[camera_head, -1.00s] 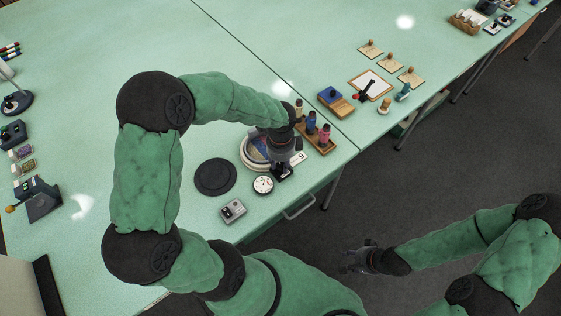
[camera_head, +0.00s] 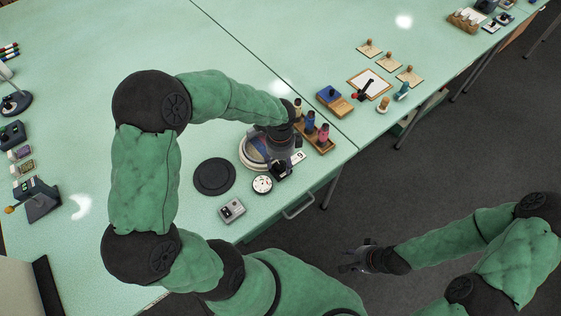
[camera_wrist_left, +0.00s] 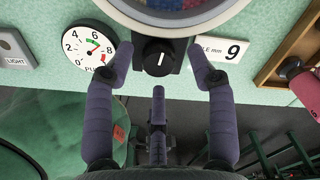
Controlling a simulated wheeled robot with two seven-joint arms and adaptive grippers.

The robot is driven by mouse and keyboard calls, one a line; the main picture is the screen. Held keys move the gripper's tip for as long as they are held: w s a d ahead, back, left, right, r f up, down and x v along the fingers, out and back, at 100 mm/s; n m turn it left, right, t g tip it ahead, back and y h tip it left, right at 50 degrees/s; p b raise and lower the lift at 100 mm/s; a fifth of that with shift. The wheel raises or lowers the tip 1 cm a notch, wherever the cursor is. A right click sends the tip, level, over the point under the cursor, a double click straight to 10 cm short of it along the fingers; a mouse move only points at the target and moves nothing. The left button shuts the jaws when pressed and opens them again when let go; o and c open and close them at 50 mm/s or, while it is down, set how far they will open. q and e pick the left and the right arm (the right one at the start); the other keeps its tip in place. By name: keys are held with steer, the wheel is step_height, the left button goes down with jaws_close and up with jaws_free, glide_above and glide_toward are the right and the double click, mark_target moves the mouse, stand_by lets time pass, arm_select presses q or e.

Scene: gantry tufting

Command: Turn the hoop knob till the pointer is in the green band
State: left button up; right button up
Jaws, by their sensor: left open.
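The black hoop knob (camera_wrist_left: 158,57) sits at the near edge of the round hoop (camera_wrist_left: 180,12); its white mark points roughly upright in the left wrist view. My left gripper (camera_wrist_left: 163,58) is open, with one fingertip on each side of the knob; I cannot tell whether they touch it. The white round gauge (camera_wrist_left: 78,45) left of the knob has a green band and a red part; its pointer is too small to read surely. The gauge also shows in the head view (camera_head: 262,184). My right gripper (camera_head: 358,261) hangs over the floor, its jaws unclear.
A white card reading 9 (camera_wrist_left: 225,50) lies right of the knob. A wooden rack (camera_head: 322,143) with coloured bottles stands close beside the hoop. A dark disc (camera_head: 214,176) and a small grey box (camera_head: 231,210) lie to the left, near the table's front edge.

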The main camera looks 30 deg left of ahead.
mark_target(280, 165)
arm_select(q)
step_height(280, 165, up, 11)
stand_by(0.4)
